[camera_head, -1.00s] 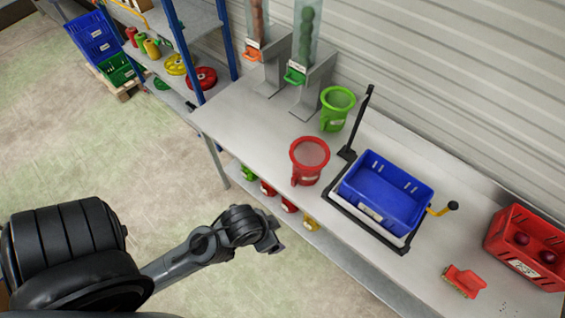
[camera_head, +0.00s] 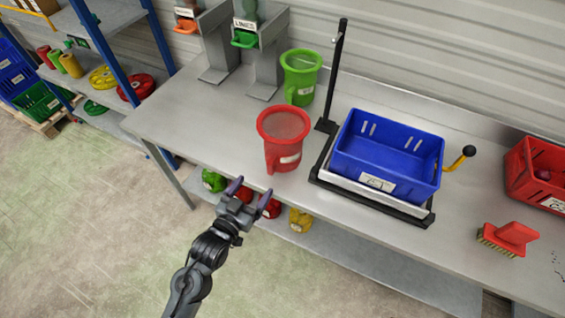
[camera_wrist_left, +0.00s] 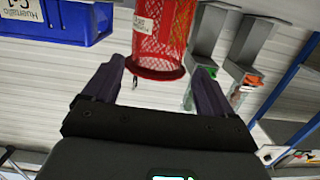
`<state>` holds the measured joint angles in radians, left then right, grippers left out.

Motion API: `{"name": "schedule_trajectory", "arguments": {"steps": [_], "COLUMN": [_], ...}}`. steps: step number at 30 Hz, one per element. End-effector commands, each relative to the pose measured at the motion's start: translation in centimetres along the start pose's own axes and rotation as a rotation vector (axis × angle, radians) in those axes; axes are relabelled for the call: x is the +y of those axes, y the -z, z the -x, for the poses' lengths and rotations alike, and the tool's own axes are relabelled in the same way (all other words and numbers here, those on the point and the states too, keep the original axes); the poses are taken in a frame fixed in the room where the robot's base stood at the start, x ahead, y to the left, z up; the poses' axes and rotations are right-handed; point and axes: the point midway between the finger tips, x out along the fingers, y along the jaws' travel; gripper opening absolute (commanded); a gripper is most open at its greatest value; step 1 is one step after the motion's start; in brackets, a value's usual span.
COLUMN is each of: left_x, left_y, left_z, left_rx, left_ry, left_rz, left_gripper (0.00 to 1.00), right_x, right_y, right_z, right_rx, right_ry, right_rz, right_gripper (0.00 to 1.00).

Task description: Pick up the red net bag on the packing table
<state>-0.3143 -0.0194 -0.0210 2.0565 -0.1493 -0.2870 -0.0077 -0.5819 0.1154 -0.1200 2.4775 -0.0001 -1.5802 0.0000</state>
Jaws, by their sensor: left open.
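The red net bag (camera_head: 284,155) stands upright on the packing table (camera_head: 190,112), near its front edge, with a round rim on top, a side handle and a white label. In the left wrist view, which looks upside down, the bag's red mesh (camera_wrist_left: 163,38) shows ahead, between and beyond the fingers, with its rim low in the picture. My left gripper (camera_head: 253,194) is open and empty, off the table's front edge, below and left of the bag, and apart from it. My right gripper is in neither view.
A blue crate (camera_head: 388,152) sits on a black-framed stand with an upright post (camera_head: 338,70) to the right. A red brush (camera_head: 508,238) and a red crate (camera_head: 540,185) lie farther right. A lower shelf holds coloured items.

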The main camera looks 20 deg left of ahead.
Motion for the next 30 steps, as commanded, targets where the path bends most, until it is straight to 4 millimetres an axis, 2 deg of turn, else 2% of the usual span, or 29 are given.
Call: {"name": "schedule_trajectory", "arguments": {"steps": [1,6,15,25,30], "left_x": [0.0,-0.1,-0.1,-0.2,-0.3], "left_y": [-1.1,-1.1,-0.5,-0.5,-0.7], "left_z": [-0.5,-1.6,-5.5,-7.6,-9.8], "left_rx": [0.032,0.101,0.117,0.114,0.116], "left_ry": [0.000,-0.001,-0.001,-0.001,-0.001], "left_rz": [0.003,0.008,0.009,0.009,0.010], "left_gripper": [0.86,0.86,0.86,0.86,0.86], "right_x": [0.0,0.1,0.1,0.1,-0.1], "right_y": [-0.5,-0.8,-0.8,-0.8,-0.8], "right_z": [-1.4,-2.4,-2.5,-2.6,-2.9], "right_rx": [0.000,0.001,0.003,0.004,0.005], "right_ry": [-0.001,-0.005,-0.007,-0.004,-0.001], "right_rz": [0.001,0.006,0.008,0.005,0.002], "right_gripper": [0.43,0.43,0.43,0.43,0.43]}}
